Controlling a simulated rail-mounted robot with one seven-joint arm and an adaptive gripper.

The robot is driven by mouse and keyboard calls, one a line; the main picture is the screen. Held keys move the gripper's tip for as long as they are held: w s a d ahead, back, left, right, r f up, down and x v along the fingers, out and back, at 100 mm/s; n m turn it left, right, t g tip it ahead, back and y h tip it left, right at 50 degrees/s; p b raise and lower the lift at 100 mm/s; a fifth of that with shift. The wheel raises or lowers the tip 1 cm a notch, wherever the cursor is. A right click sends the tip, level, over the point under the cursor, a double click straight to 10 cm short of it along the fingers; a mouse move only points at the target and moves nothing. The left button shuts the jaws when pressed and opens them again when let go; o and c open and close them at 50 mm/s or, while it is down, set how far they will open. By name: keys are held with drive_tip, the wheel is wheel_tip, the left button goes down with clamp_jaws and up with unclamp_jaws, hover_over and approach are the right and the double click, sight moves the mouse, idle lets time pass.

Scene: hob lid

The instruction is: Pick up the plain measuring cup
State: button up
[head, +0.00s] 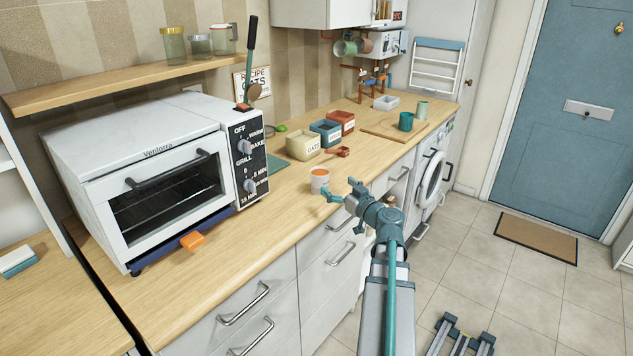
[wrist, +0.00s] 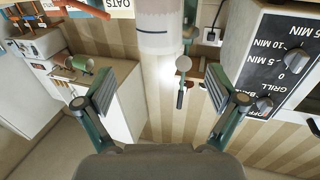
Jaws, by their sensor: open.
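A pale cup (head: 319,180) with orange inside stands upright near the front edge of the wooden counter (head: 290,203). It shows at the top centre of the wrist view (wrist: 160,22), with a thin line around it. A small red-brown cup with a handle (head: 343,151) lies further back by the oats tub. I cannot tell for certain which one is the plain measuring cup. My gripper (head: 342,192) is open and empty beside the pale cup, its fingers (wrist: 160,96) spread wide and apart from it.
An oven (head: 150,167) with a dial panel stands left of the cup. A cream oats tub (head: 304,146), a blue tub (head: 326,132) and a red tub (head: 342,121) stand behind. A teal cup (head: 406,121) is on a board further right. The counter around the pale cup is clear.

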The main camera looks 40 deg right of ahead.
sight(326, 176)
drive_tip(key=w+p, duration=0.1)
drive_tip(key=w, duration=0.2)
drive_tip(key=w+p, duration=0.1)
drive_tip(key=w, duration=0.1)
drive_tip(key=w+p, duration=0.1)
drive_tip(key=w, duration=0.2)
drive_tip(key=shift+w+d+r, duration=0.15)
drive_tip(key=shift+w+d, duration=0.2)
drive_tip(key=c, duration=1.2)
drive_tip(key=shift+r, duration=0.15)
